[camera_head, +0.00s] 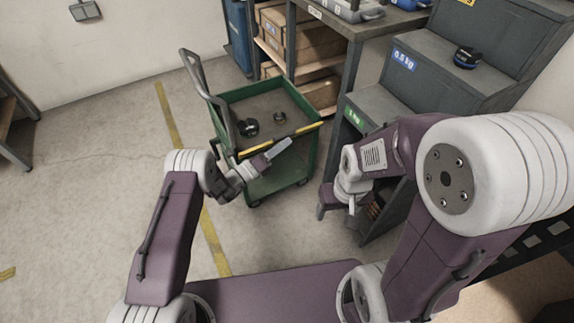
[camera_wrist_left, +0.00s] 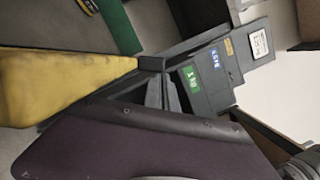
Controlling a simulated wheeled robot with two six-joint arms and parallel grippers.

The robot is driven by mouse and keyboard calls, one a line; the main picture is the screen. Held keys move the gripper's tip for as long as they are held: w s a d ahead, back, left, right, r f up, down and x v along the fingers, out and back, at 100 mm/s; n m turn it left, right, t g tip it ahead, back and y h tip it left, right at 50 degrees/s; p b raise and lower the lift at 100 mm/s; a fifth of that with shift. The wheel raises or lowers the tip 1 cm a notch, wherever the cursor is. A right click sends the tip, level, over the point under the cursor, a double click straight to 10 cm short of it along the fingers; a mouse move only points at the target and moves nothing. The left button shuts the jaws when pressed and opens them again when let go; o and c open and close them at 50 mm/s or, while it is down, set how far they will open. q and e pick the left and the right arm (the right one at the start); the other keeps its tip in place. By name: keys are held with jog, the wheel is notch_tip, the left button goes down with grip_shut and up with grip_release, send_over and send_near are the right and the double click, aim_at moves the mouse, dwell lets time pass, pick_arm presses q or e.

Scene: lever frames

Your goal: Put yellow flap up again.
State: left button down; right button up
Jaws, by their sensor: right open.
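The yellow flap (camera_head: 285,138) shows as a thin strip along the near rim of the green cart (camera_head: 307,155). In the left wrist view a broad worn yellow panel (camera_wrist_left: 65,82), likely the flap, fills the left side close to the camera, with a dark block at its right end. My left gripper (camera_head: 266,155) is just below the near side of the strip, a pale finger pointing up and right. I cannot tell whether it touches the flap or how wide its jaws are. My right gripper (camera_head: 351,205) is open and apart from the cart, to its right.
A dark stepped stand (camera_head: 400,112) with labels is close on the right. Shelves with cardboard boxes (camera_head: 315,45) stand behind. The floor left of the cart is clear.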

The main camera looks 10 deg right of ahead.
pick_arm(q)
jog(key=shift+w+a+r, duration=0.2)
jog(key=shift+w+r, duration=0.2)
jog(key=shift+w, duration=0.05)
dwell(0.5)
